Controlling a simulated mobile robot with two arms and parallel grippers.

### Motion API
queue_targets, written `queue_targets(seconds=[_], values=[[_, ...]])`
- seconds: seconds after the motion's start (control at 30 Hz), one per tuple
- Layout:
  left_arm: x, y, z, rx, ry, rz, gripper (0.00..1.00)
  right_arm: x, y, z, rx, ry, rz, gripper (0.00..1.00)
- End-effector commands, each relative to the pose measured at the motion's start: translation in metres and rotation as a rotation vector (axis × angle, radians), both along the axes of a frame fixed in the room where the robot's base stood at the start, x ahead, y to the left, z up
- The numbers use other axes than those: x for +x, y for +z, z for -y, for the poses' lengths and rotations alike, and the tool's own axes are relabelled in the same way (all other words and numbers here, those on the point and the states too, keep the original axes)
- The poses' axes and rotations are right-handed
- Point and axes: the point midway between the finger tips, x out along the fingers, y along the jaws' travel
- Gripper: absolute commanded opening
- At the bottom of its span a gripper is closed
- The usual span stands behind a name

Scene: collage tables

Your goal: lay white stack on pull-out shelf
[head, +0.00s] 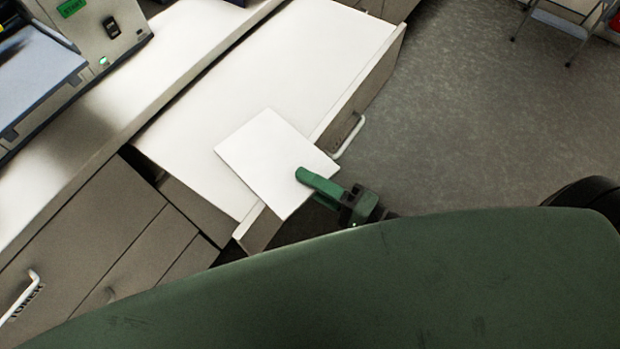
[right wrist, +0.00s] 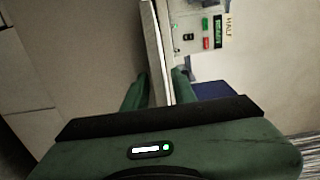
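The white stack (head: 268,152) is a flat, square, white slab in the head view. My right gripper (head: 318,185) is shut on its near right edge, one green finger on top and the other mostly hidden beneath. In the right wrist view the stack (right wrist: 156,50) shows edge-on between the fingers (right wrist: 160,90). The pull-out shelf (head: 290,60) is a wide white surface drawn out from the counter. The stack lies over its near part and overhangs its front edge. I cannot tell whether it touches the shelf. My left gripper is not in view.
A machine (head: 105,35) with a switch and green light stands on the counter (head: 120,100) at left. Closed cabinet fronts (head: 90,235) are below. The shelf front has a white handle (head: 349,136). A step stool (head: 560,20) stands far right. The far part of the shelf is bare.

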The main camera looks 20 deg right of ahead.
Motion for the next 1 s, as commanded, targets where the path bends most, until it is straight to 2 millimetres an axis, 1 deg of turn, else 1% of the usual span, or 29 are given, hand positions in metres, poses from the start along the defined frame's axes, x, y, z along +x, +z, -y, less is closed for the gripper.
queue_targets(seconds=[0.43, 0.53, 0.57, 0.67, 1.0], values=[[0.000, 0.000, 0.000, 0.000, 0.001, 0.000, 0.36, 0.000, 0.000, 0.000, -0.001, 0.000, 0.001, 0.33], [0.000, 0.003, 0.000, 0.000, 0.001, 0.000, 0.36, 0.000, 0.005, 0.000, -0.001, 0.000, 0.001, 0.33], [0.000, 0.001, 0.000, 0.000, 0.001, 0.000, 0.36, -0.002, 0.003, 0.002, -0.002, 0.000, -0.001, 0.33], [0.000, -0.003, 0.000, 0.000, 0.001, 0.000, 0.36, -0.014, 0.000, 0.010, -0.004, 0.001, -0.006, 0.33], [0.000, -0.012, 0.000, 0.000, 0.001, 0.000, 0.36, -0.068, 0.000, 0.052, -0.004, 0.002, -0.007, 0.33]])
